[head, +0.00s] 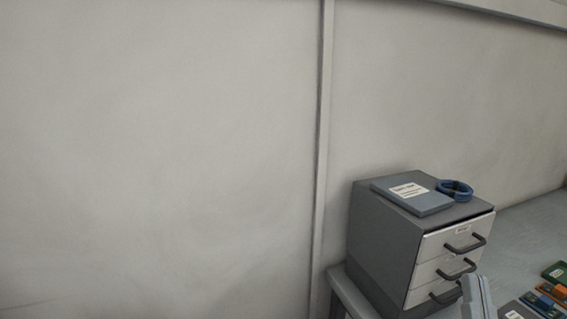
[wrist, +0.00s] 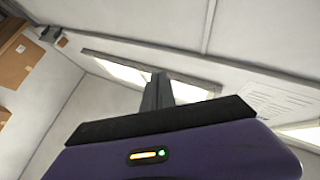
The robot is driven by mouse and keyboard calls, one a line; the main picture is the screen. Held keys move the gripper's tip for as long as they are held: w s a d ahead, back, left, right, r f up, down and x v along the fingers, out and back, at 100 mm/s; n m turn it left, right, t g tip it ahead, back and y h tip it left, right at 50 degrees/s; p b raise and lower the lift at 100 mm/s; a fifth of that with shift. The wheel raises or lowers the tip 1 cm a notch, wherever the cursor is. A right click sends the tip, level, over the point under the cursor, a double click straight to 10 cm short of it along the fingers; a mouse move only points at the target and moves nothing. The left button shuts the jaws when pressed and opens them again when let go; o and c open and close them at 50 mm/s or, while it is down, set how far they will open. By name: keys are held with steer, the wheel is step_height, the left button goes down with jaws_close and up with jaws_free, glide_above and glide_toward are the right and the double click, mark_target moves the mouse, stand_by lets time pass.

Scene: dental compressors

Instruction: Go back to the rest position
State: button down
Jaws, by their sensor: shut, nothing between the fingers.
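My gripper (wrist: 157,80) shows in the wrist view, its dark fingers together at the middle of the picture. It is shut and empty, with nothing near the fingertips. Behind the fingers are a pale ceiling and bright light panels, so the gripper seems to face upward. The purple gripper body with a small lit indicator fills the bottom of that view.
A grey three-drawer cabinet (head: 385,240) stands on a bench (head: 532,225) against the wall. A blue-grey booklet (head: 413,200) and a blue coil (head: 455,190) lie on top. Small coloured items (head: 552,290) lie at lower right. Brown boxes (wrist: 20,62) show in the wrist view.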

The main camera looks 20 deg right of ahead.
steer(key=s+a+f+g+y, duration=0.2)
steer(key=s+a+f+y, duration=0.1)
steer(key=f, duration=0.4)
steer(key=s+a+f+g+y, duration=0.1)
steer(key=s+a+f+y, duration=0.15)
steer(key=f, duration=0.55)
steer(key=s+a+f+n+g+y, duration=0.2)
steer(key=s+f+y, duration=0.1)
steer(key=s, duration=0.4)
steer(key=s+a+f+n+g+y, duration=0.2)
steer(key=s+a+f+n+y, duration=0.1)
steer(key=s+f, duration=0.3)
steer(key=shift+s+a+n+g, duration=0.3)
steer(key=shift+s+a, duration=0.05)
